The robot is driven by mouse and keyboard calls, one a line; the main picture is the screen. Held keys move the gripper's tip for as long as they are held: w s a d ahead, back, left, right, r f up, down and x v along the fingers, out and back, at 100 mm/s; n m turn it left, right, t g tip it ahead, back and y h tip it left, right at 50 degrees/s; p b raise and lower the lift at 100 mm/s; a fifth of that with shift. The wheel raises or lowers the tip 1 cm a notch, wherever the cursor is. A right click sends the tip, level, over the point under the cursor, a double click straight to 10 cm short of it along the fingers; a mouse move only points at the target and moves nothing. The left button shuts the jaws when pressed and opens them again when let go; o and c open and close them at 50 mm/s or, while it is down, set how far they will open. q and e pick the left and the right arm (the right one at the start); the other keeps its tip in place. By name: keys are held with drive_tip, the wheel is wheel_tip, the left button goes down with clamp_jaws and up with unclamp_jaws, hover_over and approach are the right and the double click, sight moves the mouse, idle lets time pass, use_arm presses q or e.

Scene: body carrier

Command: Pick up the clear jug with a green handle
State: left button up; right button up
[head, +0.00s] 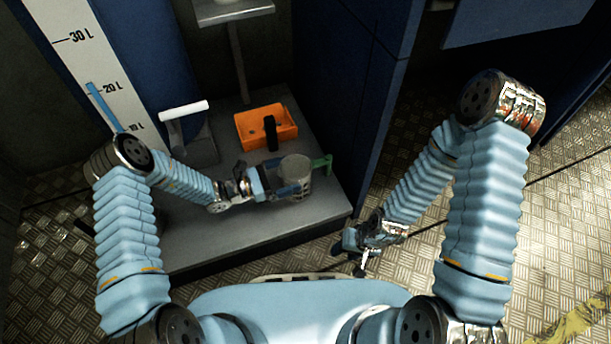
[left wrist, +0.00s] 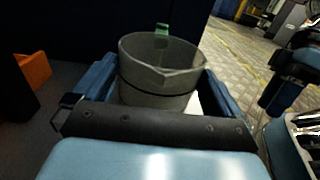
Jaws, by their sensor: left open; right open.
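The clear jug (head: 294,175) stands on the grey platform, with its green handle (head: 322,164) pointing right in the head view. In the left wrist view the jug (left wrist: 158,72) is upright, its spout towards me and its green handle (left wrist: 162,32) on the far side. My left gripper (head: 290,188) is open, with one finger on either side of the jug. Whether the fingers touch its wall I cannot tell. My right gripper (head: 358,256) is open and empty, low to the right, apart from the platform.
An orange bin (head: 252,138) with a dark object (head: 270,133) in it stands behind the jug on the grey platform (head: 235,232). A white-handled fixture (head: 183,110) is at the left. A dark blue cabinet wall (head: 375,100) rises close on the right.

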sight(298, 172)
use_arm(q)
drive_tip(key=x, duration=0.4)
drive_tip(key=shift+f, duration=0.2)
drive_tip(key=shift+c, duration=0.2)
drive_tip(key=c, duration=0.7)
drive_tip(key=shift+c, duration=0.2)
